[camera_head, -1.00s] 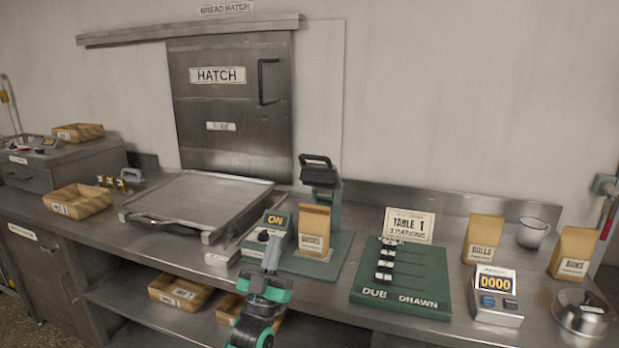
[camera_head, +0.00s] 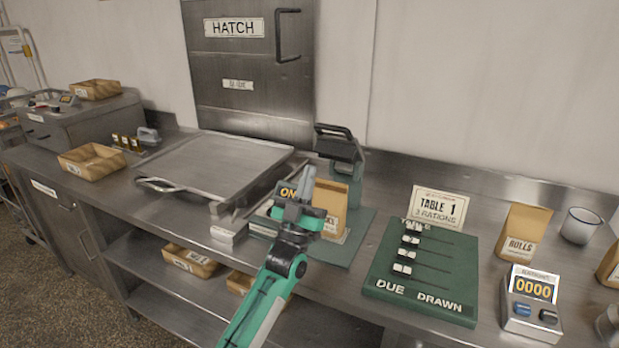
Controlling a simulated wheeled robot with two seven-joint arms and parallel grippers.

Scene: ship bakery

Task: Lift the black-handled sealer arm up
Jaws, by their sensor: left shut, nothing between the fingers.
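The sealer (camera_head: 346,185) stands on its green base on the counter, right of the metal tray. Its arm ends in a black handle (camera_head: 334,131) at the top. A brown paper bag (camera_head: 331,200) stands upright at its front, partly hidden by my gripper. The lit ON box (camera_head: 287,191) is beside the bag, also partly covered. My left gripper (camera_head: 308,178) is shut and empty. In the picture it overlaps the ON box and the bag's left edge, below and left of the black handle, and does not appear to touch it. My right gripper is not in view.
The metal tray (camera_head: 215,160) is left. The steel HATCH door (camera_head: 238,80) is behind.

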